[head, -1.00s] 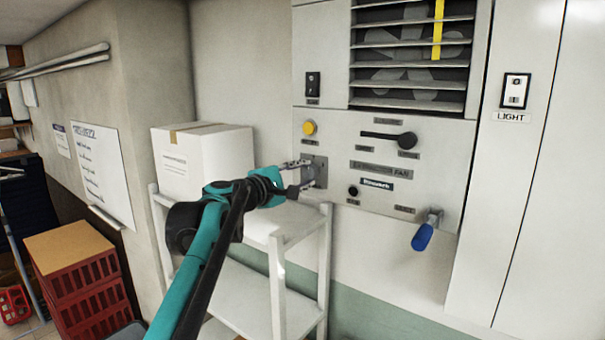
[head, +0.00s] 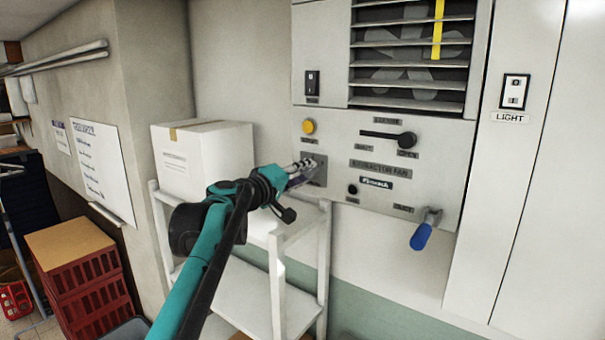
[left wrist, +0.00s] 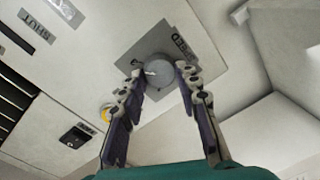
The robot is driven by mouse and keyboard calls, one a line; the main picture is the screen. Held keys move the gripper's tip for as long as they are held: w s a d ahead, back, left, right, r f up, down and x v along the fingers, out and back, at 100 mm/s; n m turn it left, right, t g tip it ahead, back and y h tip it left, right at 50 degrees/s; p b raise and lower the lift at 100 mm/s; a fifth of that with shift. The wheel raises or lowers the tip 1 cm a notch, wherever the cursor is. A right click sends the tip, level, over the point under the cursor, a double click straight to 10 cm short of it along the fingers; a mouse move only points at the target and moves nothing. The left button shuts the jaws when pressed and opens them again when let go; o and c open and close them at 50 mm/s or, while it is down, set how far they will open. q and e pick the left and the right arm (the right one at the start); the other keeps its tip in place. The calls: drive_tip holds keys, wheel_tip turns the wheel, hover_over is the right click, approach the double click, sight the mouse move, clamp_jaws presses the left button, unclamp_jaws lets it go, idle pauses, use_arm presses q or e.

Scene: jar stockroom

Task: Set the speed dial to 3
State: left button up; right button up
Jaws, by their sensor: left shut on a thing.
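The speed dial (left wrist: 154,73) is a round grey knob on a square grey plate (left wrist: 128,62) marked SPEED, in the left wrist view. My left gripper (left wrist: 160,72) is shut on the dial, with one finger on each side of it. In the head view, my left gripper (head: 304,169) reaches the plate (head: 320,158) at the lower left of the fan panel, and its fingers hide most of the dial. The dial's setting and any numbers cannot be read. My right gripper is not in view.
The fan panel (head: 440,192) also carries a yellow button (head: 308,127), a black lever (head: 392,138) and a blue-handled crank (head: 422,236). Red crates (head: 85,285) stand at left.

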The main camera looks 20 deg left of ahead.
use_arm(q)
drive_tip(key=shift+f+m, duration=0.15)
drive_tip(key=shift+m, duration=0.25)
drive_tip(key=o, duration=1.2)
drive_tip(key=shift+c, duration=0.2)
drive_tip(key=shift+s, duration=0.1)
drive_tip(key=v, duration=1.2)
